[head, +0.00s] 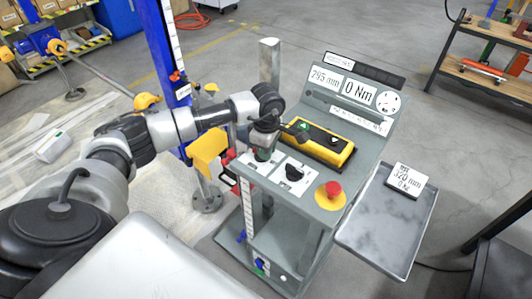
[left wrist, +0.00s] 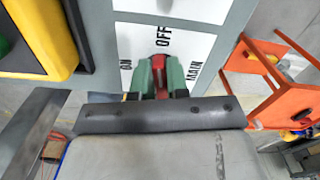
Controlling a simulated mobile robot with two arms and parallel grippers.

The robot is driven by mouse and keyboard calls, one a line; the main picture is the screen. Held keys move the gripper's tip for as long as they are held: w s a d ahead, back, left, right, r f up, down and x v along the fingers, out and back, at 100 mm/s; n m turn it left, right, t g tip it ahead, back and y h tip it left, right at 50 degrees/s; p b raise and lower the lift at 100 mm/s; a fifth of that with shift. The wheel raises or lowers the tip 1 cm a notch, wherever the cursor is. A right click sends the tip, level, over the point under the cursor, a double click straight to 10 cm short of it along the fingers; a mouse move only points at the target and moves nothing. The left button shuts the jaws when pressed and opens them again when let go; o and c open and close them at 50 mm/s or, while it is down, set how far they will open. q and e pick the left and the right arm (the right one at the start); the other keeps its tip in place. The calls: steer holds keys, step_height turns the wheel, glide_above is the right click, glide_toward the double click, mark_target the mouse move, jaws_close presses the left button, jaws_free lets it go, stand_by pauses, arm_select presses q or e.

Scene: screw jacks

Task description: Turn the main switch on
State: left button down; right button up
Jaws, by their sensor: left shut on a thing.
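The main switch is a white plate (left wrist: 135,42) marked OFF, ON and MAIN, with a red handle (left wrist: 160,62) in its middle. In the left wrist view the handle's visible end lies close to the OFF mark; ON is at the left and MAIN at the right. My left gripper (left wrist: 160,75) has its green fingertips on both sides of the handle and is shut on it. In the head view the left gripper (head: 263,154) reaches down to the console top and hides most of the switch. My right gripper is in neither view.
The grey console (head: 300,205) also carries a yellow control box (head: 322,146), a black knob (head: 294,173) on a white plate, and a red stop button (head: 333,189). Displays read 295 mm and 0 Nm. A side tray (head: 375,235) holds a card. A blue column stands behind my arm.

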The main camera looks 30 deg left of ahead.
arm_select(q)
steer(key=n, duration=0.1)
steer(key=n+b, duration=0.2)
steer(key=shift+w+a+f+n, duration=0.1)
steer(key=shift+w+n, duration=0.15)
steer(key=shift+n, duration=0.05)
steer(key=n+b, duration=0.2)
steer(key=n, duration=0.1)
steer(key=shift+w+a+n, duration=0.15)
steer(key=shift+w+n, duration=0.05)
steer(key=shift+n, duration=0.1)
steer(key=n, duration=0.1)
steer(key=n+b, duration=0.1)
steer(key=n, duration=0.2)
steer(key=shift+w+a+n+b, duration=0.15)
steer(key=shift+a+n+b, duration=0.15)
steer(key=shift+b, duration=0.1)
steer(key=shift+a+r+n+b, duration=0.1)
steer(key=shift+n+b, duration=0.1)
steer(key=shift+n, duration=0.65)
steer(key=shift+a+r+n+b, duration=0.1)
steer(key=shift+n+b, duration=0.1)
steer(key=shift+n, duration=0.65)
steer(key=c, duration=1.1)
jaws_free()
step_height(320, 180, up, 11)
steer(key=shift+f+b, duration=0.1)
steer(key=shift+b, duration=1)
